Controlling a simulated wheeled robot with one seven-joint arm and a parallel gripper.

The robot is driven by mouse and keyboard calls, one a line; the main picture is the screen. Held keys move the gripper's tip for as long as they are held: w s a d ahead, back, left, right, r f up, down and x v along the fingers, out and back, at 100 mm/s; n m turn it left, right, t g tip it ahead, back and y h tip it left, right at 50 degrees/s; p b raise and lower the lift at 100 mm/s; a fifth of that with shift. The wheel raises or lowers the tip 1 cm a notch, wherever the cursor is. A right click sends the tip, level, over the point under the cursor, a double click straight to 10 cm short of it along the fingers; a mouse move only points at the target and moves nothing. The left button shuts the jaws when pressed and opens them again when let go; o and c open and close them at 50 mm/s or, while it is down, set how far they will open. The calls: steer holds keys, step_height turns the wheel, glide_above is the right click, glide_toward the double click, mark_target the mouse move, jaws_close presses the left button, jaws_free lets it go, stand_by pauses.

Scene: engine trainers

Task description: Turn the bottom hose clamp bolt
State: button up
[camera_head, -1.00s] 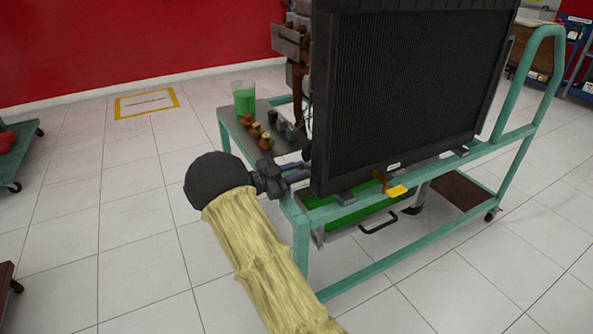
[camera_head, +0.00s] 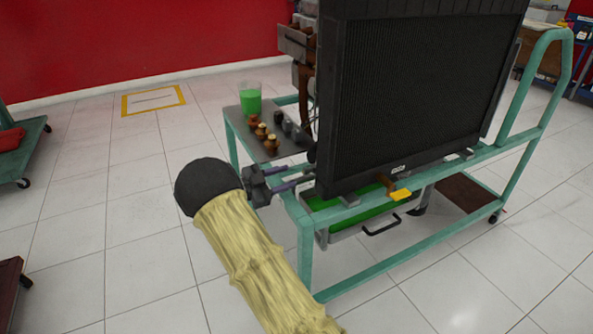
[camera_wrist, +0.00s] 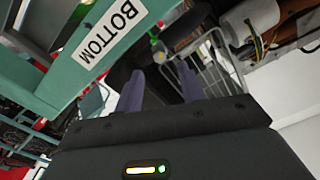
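My gripper (camera_head: 290,178) is left of the lower left corner of the black radiator (camera_head: 410,95), beside the teal cart frame (camera_head: 305,225). In the wrist view its two purple fingers (camera_wrist: 160,88) are apart, with nothing held between them. A white label reading BOTTOM (camera_wrist: 106,34) is on a teal part at the upper left of the wrist view. Dark parts and a small green piece (camera_wrist: 156,40) show beyond the fingers. I cannot make out the bottom hose clamp bolt clearly in either view.
A grey tray on the cart holds a cup of green liquid (camera_head: 250,98) and several small brown parts (camera_head: 262,132). A yellow tag (camera_head: 400,194) hangs below the radiator. A wire-like rack (camera_wrist: 205,62) shows past the fingers.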

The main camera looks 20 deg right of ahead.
steer(key=a+p, duration=0.2)
steer(key=a, duration=0.9)
steer(key=shift+s+a+p, duration=0.2)
steer(key=shift+p, duration=0.1)
steer(key=n+p, duration=0.4)
steer(key=n, duration=0.2)
glide_toward(307, 170)
steer(key=d, duration=0.7)
steer(key=shift+w+d+f, duration=0.25)
steer(key=shift+w+f, duration=0.15)
steer(key=shift+w, duration=0.05)
jaws_close()
